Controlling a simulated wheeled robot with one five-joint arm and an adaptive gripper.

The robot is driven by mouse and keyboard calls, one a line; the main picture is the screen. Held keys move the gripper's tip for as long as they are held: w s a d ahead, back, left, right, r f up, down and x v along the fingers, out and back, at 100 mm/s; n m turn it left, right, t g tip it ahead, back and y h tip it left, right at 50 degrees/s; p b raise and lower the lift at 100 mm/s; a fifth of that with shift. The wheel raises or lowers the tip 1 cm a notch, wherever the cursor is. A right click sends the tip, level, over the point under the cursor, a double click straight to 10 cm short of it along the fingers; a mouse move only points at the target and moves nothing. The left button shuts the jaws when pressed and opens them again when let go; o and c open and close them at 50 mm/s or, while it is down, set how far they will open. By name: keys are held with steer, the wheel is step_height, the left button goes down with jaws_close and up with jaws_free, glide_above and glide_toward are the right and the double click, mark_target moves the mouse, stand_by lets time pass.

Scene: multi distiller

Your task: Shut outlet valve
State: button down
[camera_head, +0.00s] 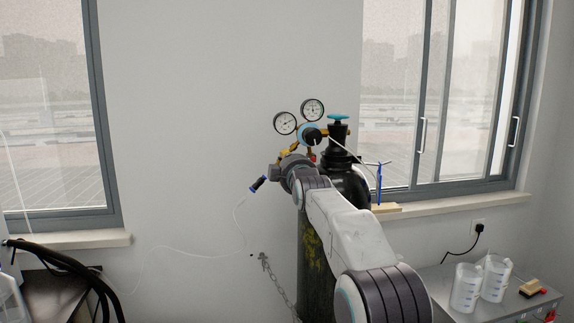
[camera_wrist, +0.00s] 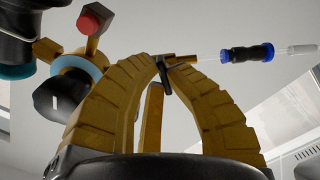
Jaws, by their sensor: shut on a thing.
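My gripper (camera_wrist: 166,68) has its two ridged yellow-brown fingers closed together at the tips in the wrist view. They are shut on the small black handle of the outlet valve (camera_wrist: 167,78), which sits by a brass outlet fitting (camera_wrist: 186,58). A black hose connector with blue ends (camera_wrist: 246,53) lies to the right of the fitting; it also shows in the head view (camera_head: 258,184). In the head view my wrist hides the valve and the fingertips. The gas cylinder (camera_head: 349,181) stands behind my arm, with a regulator and two round gauges (camera_head: 285,123) on top.
A teal handwheel (camera_head: 338,117) tops the cylinder. A thin clear hose (camera_head: 190,254) hangs from the connector. A chain (camera_head: 274,283) hangs left of the cylinder. In the wrist view, a red-ended part (camera_wrist: 95,19) and a black knob (camera_wrist: 66,100) are close left of my fingers.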

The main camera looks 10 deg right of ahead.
steer(key=shift+m, duration=0.6)
steer(key=c, duration=1.2)
jaws_free()
steer(key=shift+s, duration=0.1)
steer(key=shift+s, duration=5.9)
